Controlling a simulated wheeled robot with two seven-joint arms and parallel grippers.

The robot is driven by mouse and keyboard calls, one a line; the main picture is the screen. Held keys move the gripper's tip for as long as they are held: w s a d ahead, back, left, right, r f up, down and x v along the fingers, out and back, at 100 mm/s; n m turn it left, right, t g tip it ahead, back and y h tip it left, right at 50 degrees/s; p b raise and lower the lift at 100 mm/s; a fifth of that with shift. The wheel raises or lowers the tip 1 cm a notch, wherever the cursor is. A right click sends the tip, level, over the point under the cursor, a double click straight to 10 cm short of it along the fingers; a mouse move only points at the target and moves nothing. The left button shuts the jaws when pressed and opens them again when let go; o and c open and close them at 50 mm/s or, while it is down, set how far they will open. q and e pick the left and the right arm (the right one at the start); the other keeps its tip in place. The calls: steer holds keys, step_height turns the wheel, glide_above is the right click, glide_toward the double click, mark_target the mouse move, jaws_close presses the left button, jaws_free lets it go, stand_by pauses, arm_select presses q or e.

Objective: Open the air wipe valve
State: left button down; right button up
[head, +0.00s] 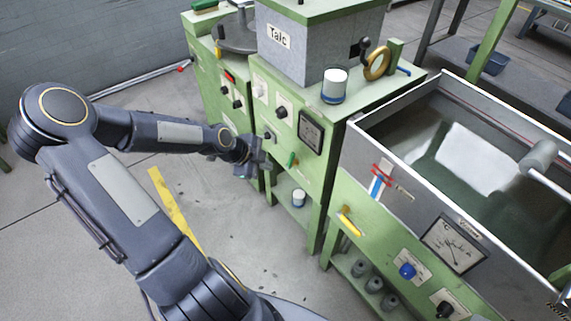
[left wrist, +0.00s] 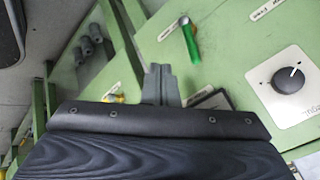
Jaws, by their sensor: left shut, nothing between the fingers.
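A green lever handle (head: 291,159) is on the front of the middle green cabinet. It shows larger in the left wrist view (left wrist: 191,42), with small labels too blurred to read. A yellow handle (head: 349,222) is on the trough's green front panel to the right. I cannot tell from the labels which one is the air wipe valve. My left gripper (head: 266,168) is just left of the green handle, before the cabinet front; in the left wrist view its fingers (left wrist: 160,84) are together and empty, apart from the handle. My right gripper is not in view.
A black knob (left wrist: 288,80) on a white plate is on the panel near the green handle. The open metal trough (head: 375,150) stands at the right. A white cup (head: 299,198) is on the lower shelf.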

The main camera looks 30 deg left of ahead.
mark_target(290, 164)
arm_select(q)
steer(key=w+d+f+b, duration=0.1)
steer(key=w+f+b, duration=0.1)
steer(key=w+f, duration=0.4)
steer(key=shift+w+d, duration=0.25)
steer(key=shift+w, duration=0.8)
steer(key=shift+w+a+r, duration=0.1)
steer(key=shift+w+a, duration=0.1)
steer(key=shift+a, duration=0.3)
steer(key=shift+w+a+r, duration=0.1)
steer(key=shift+w+a, duration=0.1)
steer(key=shift+a, duration=0.25)
steer(key=shift+d+f, duration=0.1)
steer(key=shift+s+d+f+b, duration=0.15)
steer(key=shift+d+b, duration=0.15)
steer(key=shift+b, duration=0.1)
steer(key=shift+s+d, duration=0.15)
steer(key=shift+d, duration=0.15)
